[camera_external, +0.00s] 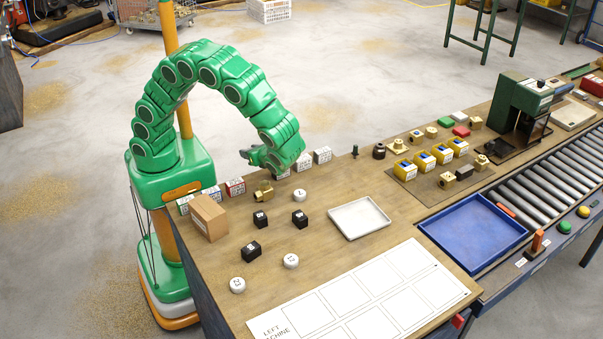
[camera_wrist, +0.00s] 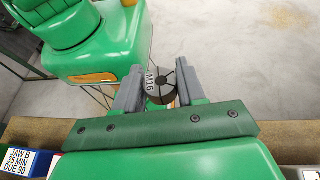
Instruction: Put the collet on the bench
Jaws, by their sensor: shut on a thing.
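My gripper (camera_external: 257,156) is at the back left edge of the wooden bench (camera_external: 330,185), raised above the row of small labelled boxes. In the wrist view its two grey fingers (camera_wrist: 159,88) are shut on the collet (camera_wrist: 162,84), a dark, slotted round piece with a pale label reading M16. The collet is held between the fingertips, with its slotted end face partly toward the camera. In the external view I cannot make out the collet at the gripper. The brown bench edge (camera_wrist: 28,130) shows low in the wrist view.
Labelled boxes (camera_external: 235,187) line the back edge. A cardboard box (camera_external: 209,217), a brass part (camera_external: 264,191), black blocks (camera_external: 260,219) and white round pieces (camera_external: 291,261) stand nearby. A white tray (camera_external: 359,218) lies farther right. Bare wood lies between them.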

